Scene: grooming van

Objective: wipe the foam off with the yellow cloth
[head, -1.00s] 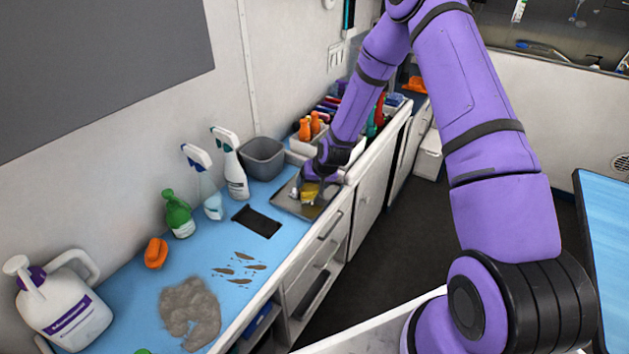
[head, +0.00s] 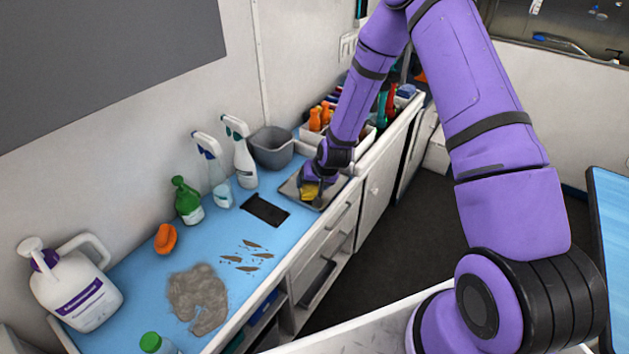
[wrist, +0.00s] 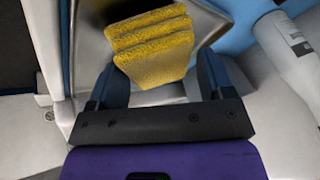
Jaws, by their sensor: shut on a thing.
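My gripper (head: 313,184) is shut on the yellow cloth (head: 309,190), over the shallow metal tray (head: 331,203) on the blue counter. In the wrist view the cloth (wrist: 151,42) is a thick folded pad between my two fingers (wrist: 160,80), with the shiny tray behind it. I cannot tell whether the cloth touches the tray bottom. I cannot make out any foam; my gripper and the cloth hide part of the tray.
Left of the tray lie a black pad (head: 265,210), brown smears (head: 246,256) and a grey hair clump (head: 198,293). Spray bottles (head: 241,155), a grey tub (head: 271,148) and a white jug (head: 75,290) line the wall. A caddy of bottles (head: 318,120) stands behind the tray.

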